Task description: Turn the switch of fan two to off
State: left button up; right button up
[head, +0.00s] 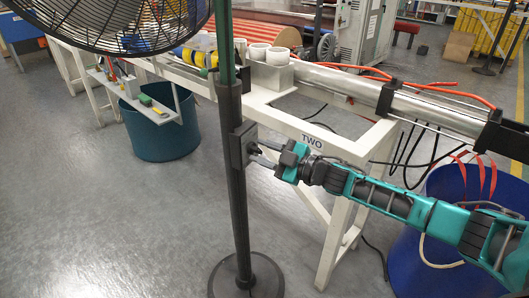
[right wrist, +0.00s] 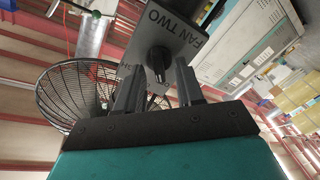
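The fan two switch box (head: 240,147) is a dark box fixed to the fan's pole (head: 240,195). In the right wrist view its face (right wrist: 176,28) reads "FAN TWO" and carries a dark knob (right wrist: 158,60). My right gripper (head: 259,152) is right in front of the box, coming from the right. In the right wrist view my right gripper's fingers (right wrist: 160,72) are apart, one on each side of the knob, with small gaps showing. Which way the knob is set cannot be told. My left gripper is not in view.
The black fan cage (head: 105,18) is at the upper left, and the round pole base (head: 246,278) stands on the floor. A white bench marked TWO (head: 325,145) is behind the pole. A teal bin (head: 160,130) and a blue bin (head: 425,255) stand nearby. Floor at the left is clear.

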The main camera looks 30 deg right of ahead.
jog(key=p+v, duration=0.2)
jog(key=v, duration=1.1)
jog(key=shift+f, duration=0.1)
dwell(0.4)
